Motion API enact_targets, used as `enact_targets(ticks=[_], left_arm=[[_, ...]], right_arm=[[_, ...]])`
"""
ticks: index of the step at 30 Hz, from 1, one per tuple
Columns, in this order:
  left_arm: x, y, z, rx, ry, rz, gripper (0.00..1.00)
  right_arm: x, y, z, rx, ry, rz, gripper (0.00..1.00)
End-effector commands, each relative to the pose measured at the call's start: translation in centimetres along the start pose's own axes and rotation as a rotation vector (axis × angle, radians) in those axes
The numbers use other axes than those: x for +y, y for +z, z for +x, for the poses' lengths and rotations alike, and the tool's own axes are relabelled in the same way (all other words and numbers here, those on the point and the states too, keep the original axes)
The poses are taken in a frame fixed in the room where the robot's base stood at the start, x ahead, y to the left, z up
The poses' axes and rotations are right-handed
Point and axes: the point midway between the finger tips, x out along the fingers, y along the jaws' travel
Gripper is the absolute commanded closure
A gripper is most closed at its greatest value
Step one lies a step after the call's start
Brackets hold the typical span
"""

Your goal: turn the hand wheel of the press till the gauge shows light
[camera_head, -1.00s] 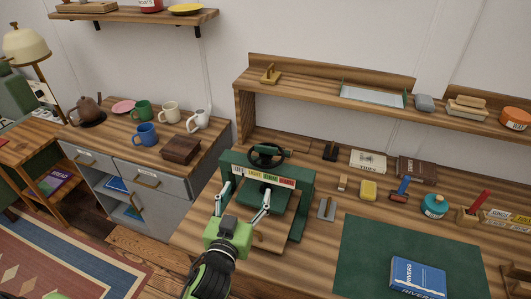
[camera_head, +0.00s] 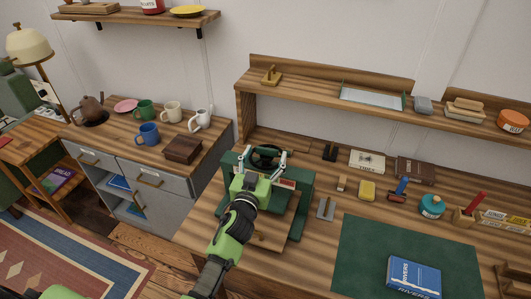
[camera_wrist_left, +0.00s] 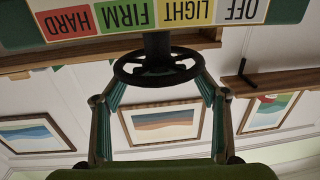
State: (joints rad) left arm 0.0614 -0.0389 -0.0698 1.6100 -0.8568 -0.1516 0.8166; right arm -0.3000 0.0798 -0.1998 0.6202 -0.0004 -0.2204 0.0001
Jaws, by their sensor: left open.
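The green press (camera_head: 305,205) stands on the plank bench, with its dark hand wheel (camera_head: 266,152) on top. My left gripper (camera_head: 265,157) is open, its two fingers on either side of the wheel. In the left wrist view the wheel (camera_wrist_left: 157,81) lies between the fingertips; I cannot tell whether they touch it. The gauge strip (camera_wrist_left: 160,18) reads OFF, LIGHT, FIRM, HARD, upside down there. No pointer is clearly visible on it. In the head view my gripper hides most of the strip. My right gripper is not in view.
A green mat (camera_head: 362,255) with a blue book (camera_head: 414,276) lies right of the press. A metal square (camera_head: 326,208), a yellow block (camera_head: 367,190) and other small things lie nearby. A wooden shelf (camera_head: 310,92) runs along the back.

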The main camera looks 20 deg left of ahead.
Motion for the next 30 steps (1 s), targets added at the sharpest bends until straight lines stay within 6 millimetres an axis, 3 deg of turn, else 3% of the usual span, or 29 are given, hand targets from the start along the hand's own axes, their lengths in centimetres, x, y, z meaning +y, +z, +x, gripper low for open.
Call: enact_targets(ticks=[11,12,16,17,24,30], left_arm=[[0.0,0.0,0.7,0.000,0.000,0.000,0.33],[0.0,0.0,0.7,0.000,0.000,0.000,0.36],[0.0,0.0,0.7,0.000,0.000,0.000,0.70],[0.0,0.0,0.7,0.000,0.000,0.000,0.72],[-0.1,-0.1,0.7,-0.001,0.011,0.002,0.72],[-0.3,-0.4,0.7,-0.002,0.077,0.008,0.72]], right_arm=[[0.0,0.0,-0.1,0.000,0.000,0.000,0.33],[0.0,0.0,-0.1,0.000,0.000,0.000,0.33],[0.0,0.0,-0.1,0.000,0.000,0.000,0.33],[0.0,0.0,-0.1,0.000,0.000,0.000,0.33],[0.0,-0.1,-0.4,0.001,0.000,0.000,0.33],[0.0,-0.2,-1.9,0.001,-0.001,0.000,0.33]])
